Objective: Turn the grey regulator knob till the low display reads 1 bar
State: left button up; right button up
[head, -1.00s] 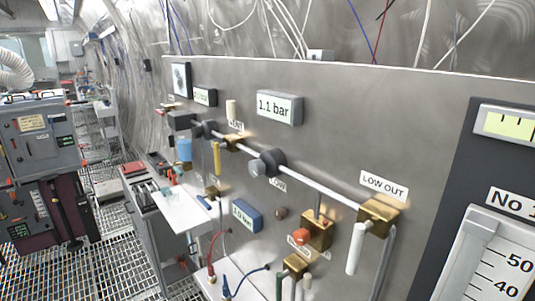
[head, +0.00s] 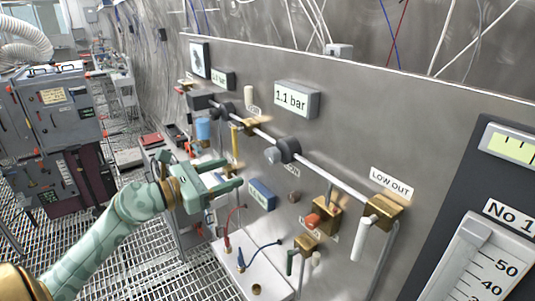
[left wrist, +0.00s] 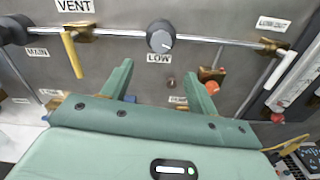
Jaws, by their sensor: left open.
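The grey regulator knob (head: 273,155) sits on a dark round body on the pipe, above the LOW label; it faces me in the left wrist view (left wrist: 161,40). A display (head: 296,98) above the pipe reads 1.1 bar. My left gripper (head: 234,174) is open and empty, to the left of the knob and apart from it in the head view. In the left wrist view its two fingers (left wrist: 158,82) point toward the panel, with the knob beyond and between them. My right gripper is not in view.
A yellow handle (left wrist: 71,54) under the VENT label and a white handle (head: 359,245) at LOW OUT stick out from the panel. A blue display box (head: 262,194) lies below the knob. Red and blue leads rise from the white bench (head: 250,272).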

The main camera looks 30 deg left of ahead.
aim_at(269, 158)
pick_arm(q)
jog(key=p+x, duration=0.3)
jog(key=x, duration=0.8)
jog(key=shift+r, duration=0.15)
jog(key=shift+w+d, duration=0.25)
jog(key=shift+w, duration=0.1)
jog(key=c, duration=1)
jog(key=shift+s+r+n+p, duration=0.1)
jog(key=shift+r+n+p, duration=0.05)
jog(key=shift+n+p, duration=0.95)
jog(key=shift+p, duration=0.1)
jog(key=shift+f, duration=0.2)
